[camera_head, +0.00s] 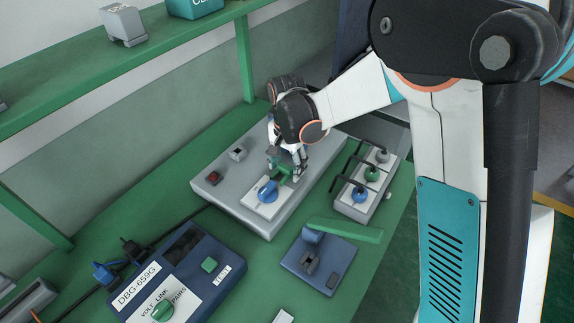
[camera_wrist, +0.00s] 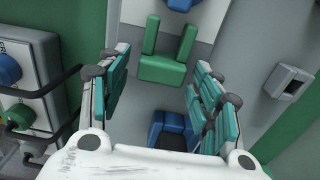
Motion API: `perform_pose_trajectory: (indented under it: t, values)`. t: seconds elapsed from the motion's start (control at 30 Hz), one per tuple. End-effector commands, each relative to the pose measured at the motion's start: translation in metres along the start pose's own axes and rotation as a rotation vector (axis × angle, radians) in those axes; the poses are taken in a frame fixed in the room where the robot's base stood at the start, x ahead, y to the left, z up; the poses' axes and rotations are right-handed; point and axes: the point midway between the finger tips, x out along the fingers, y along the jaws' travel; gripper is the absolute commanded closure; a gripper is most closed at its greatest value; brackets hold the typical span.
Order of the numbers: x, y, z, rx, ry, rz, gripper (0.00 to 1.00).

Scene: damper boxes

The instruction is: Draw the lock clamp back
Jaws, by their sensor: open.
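In the head view my gripper (camera_head: 287,168) partly hides the clamp. I cannot tell whether a pad touches it.
A blue block with a dark top (camera_wrist: 172,131) is between my fingers, nearer my palm. A box with black handles (camera_head: 362,203) stands close on the right. Blue devices stand in front.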

Motion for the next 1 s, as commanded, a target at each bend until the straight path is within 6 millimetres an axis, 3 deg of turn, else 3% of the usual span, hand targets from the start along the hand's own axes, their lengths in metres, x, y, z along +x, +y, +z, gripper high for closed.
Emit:
perform_pose_trajectory:
  t: [0.4,0.6,1.0]
  values:
    - [-0.076,0.000,0.000,0.000,0.000,0.000,0.42]
    - [-0.105,0.000,0.000,0.001,0.001,0.000,0.42]
    - [-0.115,0.000,0.000,0.001,0.001,0.000,0.42]
